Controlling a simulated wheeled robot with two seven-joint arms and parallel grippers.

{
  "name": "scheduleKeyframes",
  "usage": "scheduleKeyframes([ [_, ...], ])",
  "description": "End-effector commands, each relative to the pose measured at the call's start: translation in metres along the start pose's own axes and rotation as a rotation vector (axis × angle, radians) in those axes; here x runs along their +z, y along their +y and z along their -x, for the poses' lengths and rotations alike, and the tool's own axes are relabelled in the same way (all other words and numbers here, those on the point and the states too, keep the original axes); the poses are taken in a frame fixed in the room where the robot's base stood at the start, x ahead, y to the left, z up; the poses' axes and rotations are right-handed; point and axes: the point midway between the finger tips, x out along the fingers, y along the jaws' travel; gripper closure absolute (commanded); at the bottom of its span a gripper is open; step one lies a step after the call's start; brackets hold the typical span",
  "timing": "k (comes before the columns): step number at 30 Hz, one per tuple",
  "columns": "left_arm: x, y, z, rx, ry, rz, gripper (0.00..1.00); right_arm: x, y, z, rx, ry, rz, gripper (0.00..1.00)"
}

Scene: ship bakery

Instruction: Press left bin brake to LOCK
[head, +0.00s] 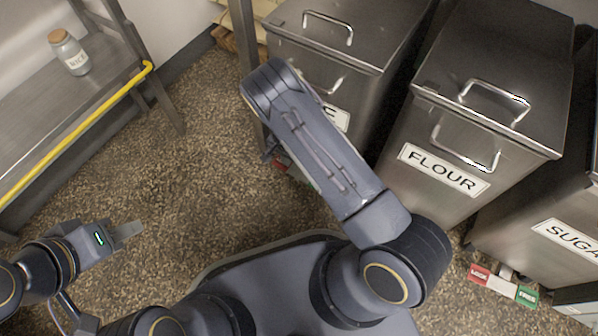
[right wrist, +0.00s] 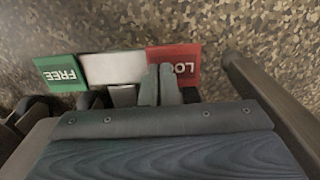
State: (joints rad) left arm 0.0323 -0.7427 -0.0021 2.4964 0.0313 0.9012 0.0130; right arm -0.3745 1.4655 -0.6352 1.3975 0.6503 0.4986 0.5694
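The left bin (head: 385,35) is a steel bin with a lid and a label mostly hidden by my right arm, only a final E showing. Its brake shows in the right wrist view as a bar with a green FREE pad (right wrist: 62,73) at the left and a red LOCK pad (right wrist: 175,62) at the right. My right gripper (right wrist: 160,72) is shut and empty, its fingertips overlapping the LOCK pad's near left part; I cannot tell if they touch. In the head view my arm hides most of this brake. My left gripper (head: 132,229) is over the floor at the left, its fingers seen edge-on.
A SUGAR bin (head: 500,240) is at the far right. A steel table (head: 50,115) with a yellow rail and a jar (head: 68,52) stands left. Floor between is clear.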

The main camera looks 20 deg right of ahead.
Motion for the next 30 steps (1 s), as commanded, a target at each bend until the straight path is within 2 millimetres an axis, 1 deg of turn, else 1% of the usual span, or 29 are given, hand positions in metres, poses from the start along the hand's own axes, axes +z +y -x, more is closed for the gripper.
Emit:
scheduleKeyframes([
  [17, 0.0, 0.0, 0.0, 0.0, 0.0, 0.0, 0.7, 0.0, 0.0, -0.007, 0.001, 0.0, 0.0, 1.0],
  [22, -0.002, 0.002, 0.004, 0.0, 0.0, 0.0, 0.7, 0.0, 0.0, 0.001, 0.0, 0.0, 0.001, 1.0],
  [30, -0.009, 0.008, 0.017, 0.0, 0.0, 0.0, 0.7, 0.0, 0.0, 0.023, 0.0, 0.0, 0.001, 1.0],
])
